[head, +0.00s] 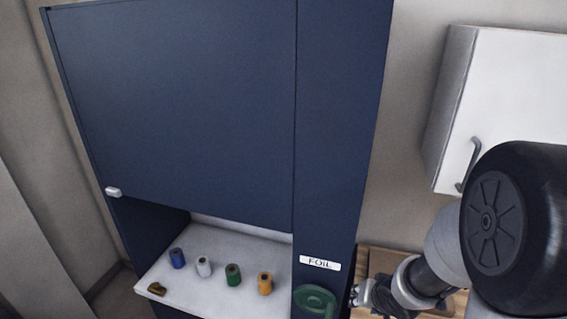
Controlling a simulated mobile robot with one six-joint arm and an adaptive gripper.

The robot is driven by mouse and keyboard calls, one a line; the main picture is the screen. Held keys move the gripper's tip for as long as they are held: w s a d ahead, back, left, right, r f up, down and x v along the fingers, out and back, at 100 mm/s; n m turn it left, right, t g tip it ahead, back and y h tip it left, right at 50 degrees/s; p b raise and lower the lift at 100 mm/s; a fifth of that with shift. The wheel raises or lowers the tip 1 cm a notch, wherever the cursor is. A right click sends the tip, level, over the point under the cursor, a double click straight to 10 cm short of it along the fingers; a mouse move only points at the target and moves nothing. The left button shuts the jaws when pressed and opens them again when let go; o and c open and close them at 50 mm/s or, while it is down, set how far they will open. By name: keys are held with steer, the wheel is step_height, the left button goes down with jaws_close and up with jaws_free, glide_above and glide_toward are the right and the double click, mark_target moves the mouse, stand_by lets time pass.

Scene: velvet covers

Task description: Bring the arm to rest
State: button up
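My arm comes in from the right side of the head view, with a large black joint in front. My gripper (362,295) is at the bottom, right of the dark blue cabinet (190,100) and close to a green round object (314,301) at the cabinet's right panel. I cannot tell whether the gripper touches it. The fingers are small and partly cut off, so their opening is unclear.
A white shelf (215,282) in the cabinet holds a blue roll (177,258), a white roll (204,267), a green roll (233,275), an orange roll (265,284) and a small brass piece (157,289). A FOIL label (320,263) is on the panel. A white wall cupboard (510,95) hangs at right, above a wooden surface (450,300).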

steer(key=s+r+n+h+b, duration=0.15)
steer(key=s+r+b, duration=0.25)
steer(key=s+b, duration=0.45)
steer(key=s+a+f+n+y+b, duration=0.1)
steer(key=s+a+b, duration=0.2)
steer(key=s, duration=0.3)
steer(key=s+a+f+n+g+b, duration=0.1)
steer(key=s+a+b, duration=0.3)
steer(key=s, duration=0.3)
steer(key=shift+y, duration=0.35)
